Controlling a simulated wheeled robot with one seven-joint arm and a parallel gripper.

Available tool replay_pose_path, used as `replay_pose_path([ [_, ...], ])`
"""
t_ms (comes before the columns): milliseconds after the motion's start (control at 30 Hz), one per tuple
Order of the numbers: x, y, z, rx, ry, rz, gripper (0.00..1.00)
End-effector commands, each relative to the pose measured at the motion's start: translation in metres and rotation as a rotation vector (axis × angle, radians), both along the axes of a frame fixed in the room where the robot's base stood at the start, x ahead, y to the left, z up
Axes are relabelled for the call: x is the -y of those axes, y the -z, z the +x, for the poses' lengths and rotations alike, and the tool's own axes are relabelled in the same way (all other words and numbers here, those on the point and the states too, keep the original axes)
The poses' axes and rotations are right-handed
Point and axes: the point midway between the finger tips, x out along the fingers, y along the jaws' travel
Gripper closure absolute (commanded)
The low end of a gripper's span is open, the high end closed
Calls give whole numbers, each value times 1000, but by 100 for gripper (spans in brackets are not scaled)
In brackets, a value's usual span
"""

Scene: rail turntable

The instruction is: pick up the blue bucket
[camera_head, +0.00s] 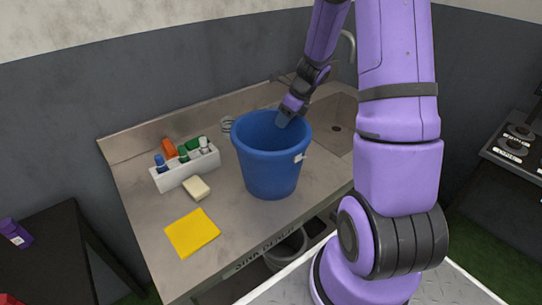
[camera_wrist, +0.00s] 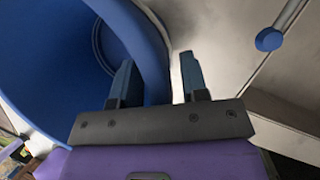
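The blue bucket (camera_head: 270,165) stands upright on the steel sink counter in the head view. It looks empty where its inside shows. My gripper (camera_head: 284,117) points down at the bucket's far right rim. In the wrist view, the bucket (camera_wrist: 150,40) fills the upper left. My gripper (camera_wrist: 160,82) is open there, with its left finger over the bucket's inside and its right finger outside. The bucket's wall lies between them, with a gap to the right finger. I cannot tell whether the left finger touches the wall.
Left of the bucket on the counter (camera_head: 140,200) are a white caddy (camera_head: 185,171) with several bottles, a pale sponge (camera_head: 196,188) and a yellow cloth (camera_head: 192,233). A sink basin (camera_head: 335,112) with a faucet (camera_head: 350,42) lies behind right. A dark table (camera_head: 50,245) stands at left.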

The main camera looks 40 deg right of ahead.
Motion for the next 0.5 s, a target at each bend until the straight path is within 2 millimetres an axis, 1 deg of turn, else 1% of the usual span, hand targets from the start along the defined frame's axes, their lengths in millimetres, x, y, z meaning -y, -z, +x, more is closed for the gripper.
replay_pose_path([
  [33, 0, 0, 0, 0, 0, 0, 71],
  [67, 0, 0, 0, 0, 0, 0, 78],
  [100, 0, 0, 0, 0, 0, 0, 87],
  [167, 0, 0, 0, 0, 0, 0, 100],
  [500, 0, 0, 0, 0, 0, 0, 100],
])
